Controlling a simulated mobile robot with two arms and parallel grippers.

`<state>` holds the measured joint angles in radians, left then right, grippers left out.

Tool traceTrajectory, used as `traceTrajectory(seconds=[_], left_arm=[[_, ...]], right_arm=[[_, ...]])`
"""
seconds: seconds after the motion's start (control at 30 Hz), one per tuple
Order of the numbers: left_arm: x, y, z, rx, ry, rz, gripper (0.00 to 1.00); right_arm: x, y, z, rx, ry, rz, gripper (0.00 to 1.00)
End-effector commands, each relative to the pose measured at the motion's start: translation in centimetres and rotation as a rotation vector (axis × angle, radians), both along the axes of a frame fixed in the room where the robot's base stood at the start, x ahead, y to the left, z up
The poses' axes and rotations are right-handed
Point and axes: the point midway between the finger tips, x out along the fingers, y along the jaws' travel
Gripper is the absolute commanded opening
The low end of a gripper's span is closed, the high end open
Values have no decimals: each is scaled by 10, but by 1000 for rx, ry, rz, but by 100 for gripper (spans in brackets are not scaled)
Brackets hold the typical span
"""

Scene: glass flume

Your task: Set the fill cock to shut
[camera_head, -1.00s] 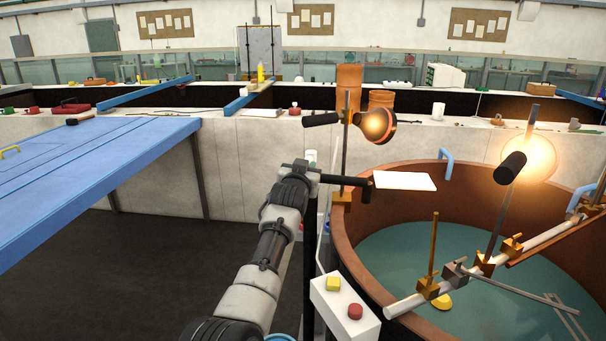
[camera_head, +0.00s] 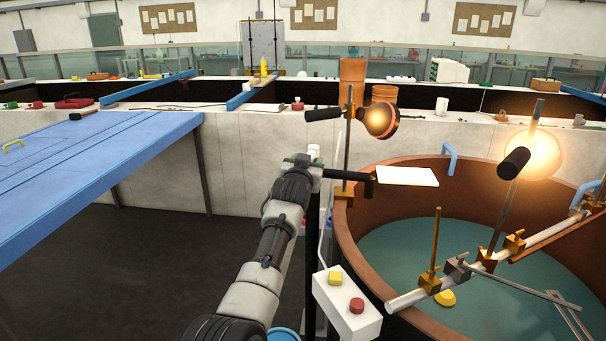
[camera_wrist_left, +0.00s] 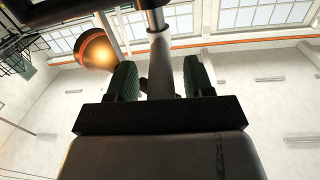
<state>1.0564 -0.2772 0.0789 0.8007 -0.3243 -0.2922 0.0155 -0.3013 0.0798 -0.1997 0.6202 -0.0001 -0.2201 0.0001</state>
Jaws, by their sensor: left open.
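A dark upright post with a pale top (camera_head: 313,152) stands left of the round copper-brown tank. A black horizontal bar with a short grip (camera_head: 368,187) sticks out to the right from near its top; I take this to be the fill cock, though no label shows. My left gripper (camera_head: 312,166) is at the post's top. In the left wrist view its green-padded fingers (camera_wrist_left: 160,80) are open, one on each side of a grey cylinder (camera_wrist_left: 161,64). I cannot tell whether the pads touch it. My right gripper is out of view.
The tank (camera_head: 345,225) holds water, with a clamp rail (camera_head: 410,297) across it. A lit lamp (camera_head: 378,120) and a white plate (camera_head: 407,176) stand near the bar. A button box (camera_head: 347,308) is below. A blue table (camera_head: 90,165) lies left; dark floor is clear between.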

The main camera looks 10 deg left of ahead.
Motion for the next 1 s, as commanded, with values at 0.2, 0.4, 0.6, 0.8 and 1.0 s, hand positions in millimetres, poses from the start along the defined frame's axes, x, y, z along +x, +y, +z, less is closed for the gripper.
traceTrajectory(seconds=[0.2, 0.4, 0.6, 0.8, 1.0], left_arm=[[-21, 2, -1, 1, -2, -1, 52], [-47, 4, -2, 1, -3, -2, 52], [-74, 6, -2, 1, -3, -3, 52], [-95, 9, -1, 1, -2, -3, 52], [-103, 9, 0, 1, -2, -4, 52]], right_arm=[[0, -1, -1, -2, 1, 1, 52], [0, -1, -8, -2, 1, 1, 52], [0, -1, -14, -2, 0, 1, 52], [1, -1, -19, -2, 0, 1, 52], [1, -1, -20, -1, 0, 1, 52]])
